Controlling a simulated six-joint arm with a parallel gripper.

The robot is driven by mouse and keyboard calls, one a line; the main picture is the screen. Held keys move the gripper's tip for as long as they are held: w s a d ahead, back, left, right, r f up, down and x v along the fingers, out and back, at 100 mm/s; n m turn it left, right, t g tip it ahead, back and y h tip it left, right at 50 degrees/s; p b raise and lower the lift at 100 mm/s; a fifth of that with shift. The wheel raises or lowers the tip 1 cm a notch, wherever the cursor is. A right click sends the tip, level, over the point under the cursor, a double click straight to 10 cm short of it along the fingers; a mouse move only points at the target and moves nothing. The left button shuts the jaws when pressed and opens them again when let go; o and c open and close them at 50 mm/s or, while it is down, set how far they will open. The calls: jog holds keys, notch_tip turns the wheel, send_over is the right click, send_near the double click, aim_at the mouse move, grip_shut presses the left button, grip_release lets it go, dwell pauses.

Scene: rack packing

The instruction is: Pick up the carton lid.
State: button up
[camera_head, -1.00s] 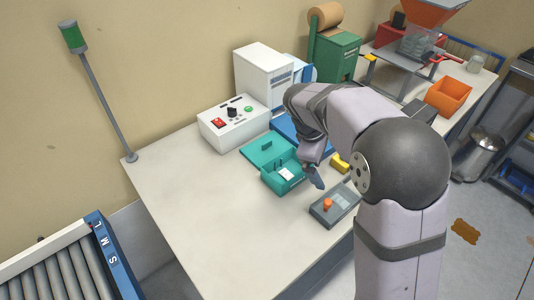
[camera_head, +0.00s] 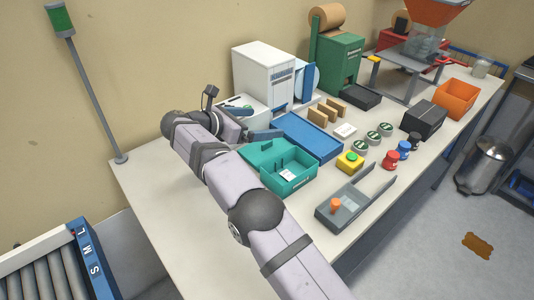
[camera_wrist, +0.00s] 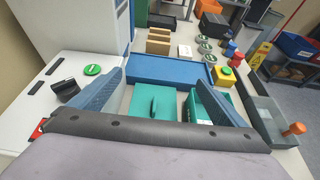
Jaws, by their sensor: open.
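The carton lid, a flat teal plate with a small upright grip (camera_head: 255,155), lies beside the open teal carton (camera_head: 291,184), which has a white slip inside. In the wrist view the lid (camera_wrist: 146,121) shows between the two blue fingers, nearer the left one, with the carton (camera_wrist: 207,130) to its right, partly behind the right finger. My gripper (camera_head: 262,133) is open and empty, above the table near the lid's back edge. The wrist view shows its fingers (camera_wrist: 160,78) spread wide. The arm hides part of the lid's left side in the head view.
A blue tray (camera_head: 309,136) lies just behind the lid. A white control box, partly hidden by my arm, and a white machine (camera_head: 263,72) stand behind. A yellow button box (camera_head: 350,162) and grey tray (camera_head: 346,205) sit to the right. The table's front left is clear.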

aim_at(266, 143)
notch_tip(266, 143, down, 8)
jog(key=shift+a+f, duration=0.1)
jog(key=shift+w+d+f+p, duration=0.1)
jog(key=shift+w+d+p, duration=0.2)
jog(key=shift+w+d, duration=0.1)
jog(key=shift+w+d+f, duration=0.25)
jog(key=shift+w+d, duration=0.15)
jog(key=shift+d, duration=0.1)
jog(key=shift+p+x, duration=0.6)
jog(key=shift+x, duration=1.85)
jog(key=shift+c, duration=0.7)
jog(key=c, duration=0.7)
